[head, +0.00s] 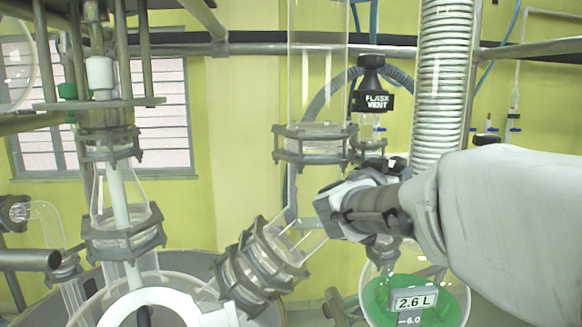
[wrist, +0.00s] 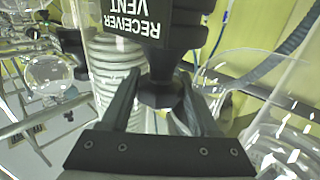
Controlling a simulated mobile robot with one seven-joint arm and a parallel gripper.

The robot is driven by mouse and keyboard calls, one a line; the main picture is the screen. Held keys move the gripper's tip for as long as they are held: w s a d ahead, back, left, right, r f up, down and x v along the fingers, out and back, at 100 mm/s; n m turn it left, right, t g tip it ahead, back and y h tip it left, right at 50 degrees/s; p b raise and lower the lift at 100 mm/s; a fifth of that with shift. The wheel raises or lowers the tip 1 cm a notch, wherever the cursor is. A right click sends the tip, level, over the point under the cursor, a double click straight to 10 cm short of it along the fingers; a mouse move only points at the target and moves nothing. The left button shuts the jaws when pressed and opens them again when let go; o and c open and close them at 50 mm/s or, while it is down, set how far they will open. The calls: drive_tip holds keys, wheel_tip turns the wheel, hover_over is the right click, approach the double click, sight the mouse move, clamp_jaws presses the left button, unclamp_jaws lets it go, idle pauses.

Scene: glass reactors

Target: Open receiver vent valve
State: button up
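The receiver vent valve (wrist: 160,88) shows in the wrist view as a black knob under a black block lettered RECEIVER VENT, upside down in the picture. My gripper (wrist: 160,78) has one finger on each side of this knob. The fingertips lie close to its edges; whether they press on it cannot be told. In the head view my gripper (head: 335,210) is at the middle right, and my arm and wrist hide the receiver vent valve there. The receiver flask (head: 455,290), with green liquid and a 2.6 L tag, is below my wrist.
A similar black valve lettered FLASK VENT (head: 371,88) stands just above and behind my gripper. A coiled condenser (head: 441,75) rises beside it. Clamped glass joints (head: 262,265) are close on the left. A clear glass wall (wrist: 262,105) is at the right in the wrist view.

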drive_tip(key=c, duration=0.5)
drive_tip(key=shift+f+n+t+y+b, duration=0.15)
drive_tip(key=shift+n+t+y+b, duration=0.3)
drive_tip(key=shift+b, duration=0.25)
drive_tip(key=shift+f+n+t+y+b, duration=0.1)
drive_tip(key=shift+n+t+y+b, duration=0.5)
drive_tip(key=shift+y+b, duration=0.45)
drive_tip(key=n+t+y+b, duration=0.1)
drive_tip(key=y+b, duration=0.1)
drive_tip(key=b, duration=0.2)
drive_tip(key=shift+f+n, duration=0.1)
drive_tip(key=shift+n, duration=0.25)
drive_tip(key=n+y+b, duration=0.1)
drive_tip(key=y+b, duration=0.1)
drive_tip(key=b, duration=0.3)
drive_tip(key=shift+t, duration=0.25)
